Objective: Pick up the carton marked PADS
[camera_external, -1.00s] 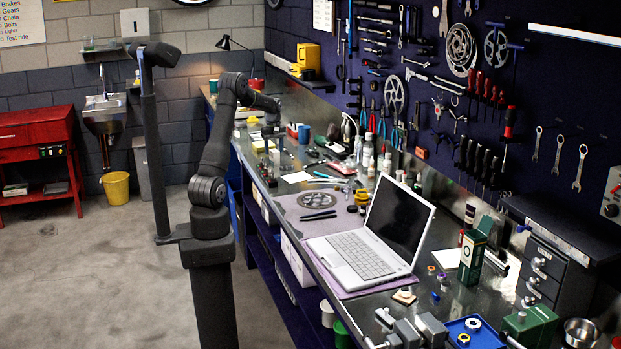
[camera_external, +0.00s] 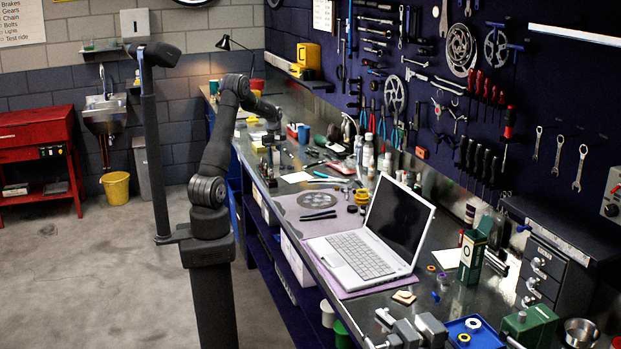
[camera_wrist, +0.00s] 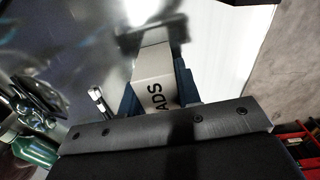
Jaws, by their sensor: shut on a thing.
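The carton marked PADS (camera_wrist: 153,72) is pale grey-white, and the letters "ADS" show in the wrist view. It sits between the dark blue fingers of my gripper (camera_wrist: 158,92), which are shut on it. The lower part of the carton is hidden behind the gripper body. In the external view my gripper (camera_external: 273,128) is at the far part of the workbench. There the carton is too small and too covered to make out, and I cannot tell its height above the bench.
The steel bench (camera_external: 455,300) carries small tools near my gripper and a blue mug (camera_external: 303,133). An open laptop (camera_external: 375,235) stands nearer the camera. A tool board rises behind the bench. In the wrist view, green and metal items (camera_wrist: 35,120) lie at the left.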

